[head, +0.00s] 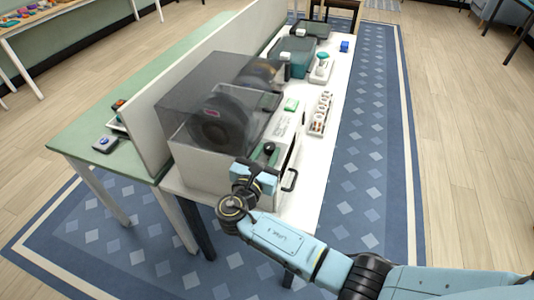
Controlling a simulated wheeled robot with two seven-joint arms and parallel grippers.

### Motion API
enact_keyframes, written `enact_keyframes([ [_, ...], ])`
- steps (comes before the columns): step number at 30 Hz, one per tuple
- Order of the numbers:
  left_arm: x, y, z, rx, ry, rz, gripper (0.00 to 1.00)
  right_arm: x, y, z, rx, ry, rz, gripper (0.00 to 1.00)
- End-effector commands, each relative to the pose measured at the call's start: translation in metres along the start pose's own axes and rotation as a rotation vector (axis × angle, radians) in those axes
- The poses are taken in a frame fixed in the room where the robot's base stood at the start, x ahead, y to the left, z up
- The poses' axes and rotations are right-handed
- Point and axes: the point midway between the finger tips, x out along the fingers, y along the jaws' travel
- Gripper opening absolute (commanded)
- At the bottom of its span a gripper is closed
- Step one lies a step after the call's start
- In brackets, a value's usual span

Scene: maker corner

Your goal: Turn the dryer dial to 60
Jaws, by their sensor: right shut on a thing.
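The filament dryer (199,160) is a pale box with a smoky see-through lid and a dark spool inside, on the near end of the white table. Its dark round dial (269,148) sits on the near right part of the box. My right gripper (261,164) reaches in from the lower right and is shut on the dial, its fingers partly covering it. The dial's marks and setting are too small to read. My left gripper is not in view.
A black handle (290,180) sticks out just right of my right gripper. A pale divider (150,138) stands left of the dryer.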

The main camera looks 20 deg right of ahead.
Motion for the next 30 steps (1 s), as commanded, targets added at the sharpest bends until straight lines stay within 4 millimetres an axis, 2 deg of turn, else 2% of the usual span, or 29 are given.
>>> enact_keyframes([
  [7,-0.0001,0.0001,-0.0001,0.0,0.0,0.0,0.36,0.0005,0.0002,0.0009,0.002,-0.001,0.0,0.07],
  [8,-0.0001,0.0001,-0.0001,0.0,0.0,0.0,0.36,0.0005,0.0002,0.001,0.002,-0.001,0.001,0.32],
  [12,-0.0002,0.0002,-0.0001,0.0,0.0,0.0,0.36,0.0005,0.0002,0.0009,0.002,-0.001,0.001,0.51],
  [30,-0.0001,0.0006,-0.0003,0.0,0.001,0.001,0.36,-0.0003,0.0015,0.0008,0.002,0.0,0.005,0.51],
])
